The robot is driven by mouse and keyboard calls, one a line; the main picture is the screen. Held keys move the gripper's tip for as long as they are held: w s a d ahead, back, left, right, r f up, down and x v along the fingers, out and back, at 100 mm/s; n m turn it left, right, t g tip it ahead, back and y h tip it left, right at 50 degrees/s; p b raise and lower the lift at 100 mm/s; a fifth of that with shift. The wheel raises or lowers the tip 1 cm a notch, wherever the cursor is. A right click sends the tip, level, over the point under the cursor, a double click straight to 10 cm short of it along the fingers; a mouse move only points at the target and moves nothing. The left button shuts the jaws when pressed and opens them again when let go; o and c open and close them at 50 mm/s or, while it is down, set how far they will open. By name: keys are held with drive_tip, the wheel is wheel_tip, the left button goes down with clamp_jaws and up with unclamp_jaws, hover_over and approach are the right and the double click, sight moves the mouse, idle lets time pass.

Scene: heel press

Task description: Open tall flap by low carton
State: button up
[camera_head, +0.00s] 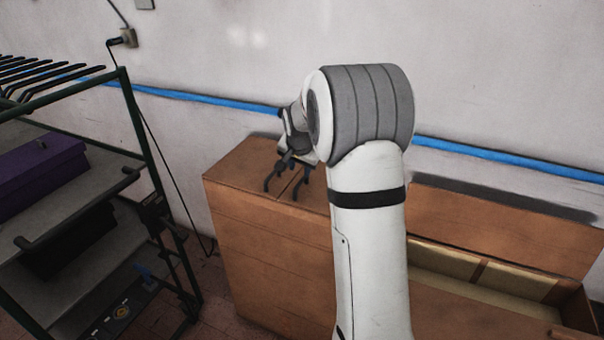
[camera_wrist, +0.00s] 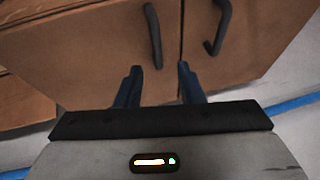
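The tall carton (camera_head: 255,250) stands left of the low carton (camera_head: 445,315), its brown top closed. In the wrist view its top shows two flaps, a left flap (camera_wrist: 95,45) and a right flap (camera_wrist: 260,35), with a seam between. Each bears a dark handle, a left one (camera_wrist: 153,35) and a right one (camera_wrist: 221,30). My gripper (camera_head: 287,177) is above this top. In the wrist view its fingers (camera_wrist: 159,74) are apart, with the left handle's near end in the gap between them in the picture. I cannot tell whether they touch it.
The low carton is open, with a raised panel (camera_head: 500,230) at its back and a divider inside. My arm hides part of both cartons. A dark metal rack (camera_head: 140,140) with a purple box (camera_head: 40,165) stands at left. The wall with a blue stripe (camera_head: 210,101) is behind.

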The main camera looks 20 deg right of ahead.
sight(301, 180)
drive_tip(key=p+x, duration=0.1)
drive_tip(key=x, duration=0.5)
drive_tip(key=shift+d+f, duration=0.15)
drive_tip(key=shift+d, duration=0.05)
clamp_jaws()
idle(0.4)
